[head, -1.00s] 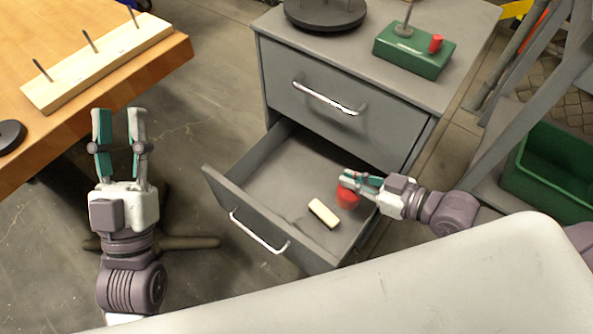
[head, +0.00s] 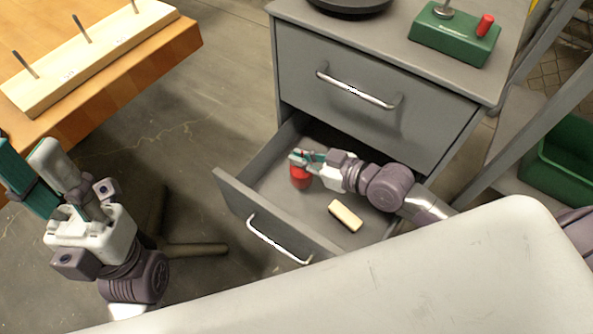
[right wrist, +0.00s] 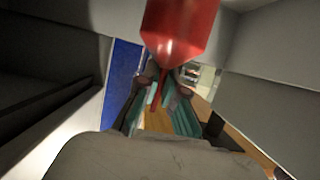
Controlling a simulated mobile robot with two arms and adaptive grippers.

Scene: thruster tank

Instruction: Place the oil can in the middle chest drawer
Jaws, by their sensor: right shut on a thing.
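The red oil can (head: 301,178) is in my right gripper (head: 299,158), over the inside of the open chest drawer (head: 228,192). This drawer is below a closed upper one. My right gripper is shut on the can. The can also shows in the right wrist view (right wrist: 180,28), with its thin spout toward the fingers. I cannot tell whether the can touches the drawer floor. My left gripper (head: 28,163) is open and empty at the left, between the workbench and the chest.
A cream block (head: 345,215) lies in the drawer near its front right. A green box with a red knob (head: 455,35) and a dark round base (head: 348,4) stand on the chest. A wooden peg board (head: 95,55) lies on the workbench. A green bin (head: 565,160) is at the right.

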